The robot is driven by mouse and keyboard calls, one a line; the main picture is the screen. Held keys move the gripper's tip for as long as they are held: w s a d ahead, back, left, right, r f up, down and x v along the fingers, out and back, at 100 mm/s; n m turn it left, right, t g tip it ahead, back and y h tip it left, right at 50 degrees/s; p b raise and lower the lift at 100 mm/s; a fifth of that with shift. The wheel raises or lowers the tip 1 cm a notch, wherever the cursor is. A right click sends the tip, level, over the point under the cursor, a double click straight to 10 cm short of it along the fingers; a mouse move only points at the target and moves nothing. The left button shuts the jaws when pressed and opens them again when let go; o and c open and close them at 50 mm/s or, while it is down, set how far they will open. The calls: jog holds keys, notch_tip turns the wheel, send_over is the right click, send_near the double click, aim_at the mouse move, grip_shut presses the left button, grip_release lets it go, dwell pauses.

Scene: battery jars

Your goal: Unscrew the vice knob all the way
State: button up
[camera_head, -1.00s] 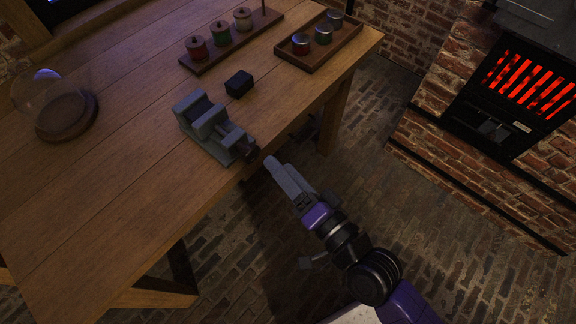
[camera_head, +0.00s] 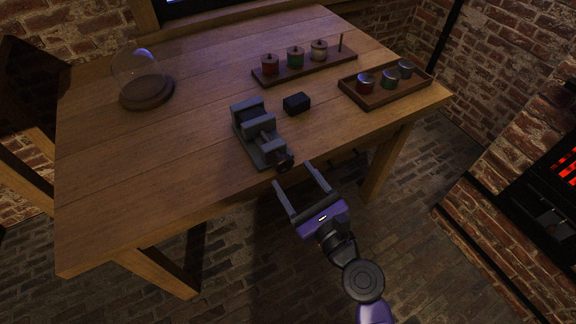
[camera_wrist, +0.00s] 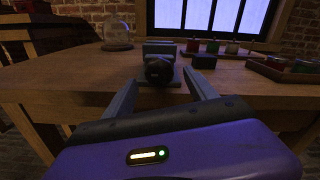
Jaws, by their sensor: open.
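The grey vice (camera_head: 257,134) stands on the wooden table near its front edge. Its dark round knob (camera_head: 284,161) faces the edge and my arm. In the wrist view the knob (camera_wrist: 159,71) sits almost centred, beyond and between my fingertips, with the vice body (camera_wrist: 158,49) behind it. My gripper (camera_head: 296,174) is open and empty, just off the table's front edge. Its two fingers point at the knob, one to each side, and do not appear to touch it. The vice's screw is mostly hidden behind the knob.
A small black block (camera_head: 297,104) lies right of the vice. A glass dome (camera_head: 141,78) stands at the far left. The wooden table (camera_head: 170,160) is clear left of the vice.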

aim_at(287, 169)
jog(key=shift+x, duration=2.2)
jog(key=shift+a, duration=0.1)
jog(key=shift+c, duration=0.3)
jog(key=c, duration=1.3)
jog(key=shift+c, duration=0.2)
jog(key=shift+n, duration=0.4)
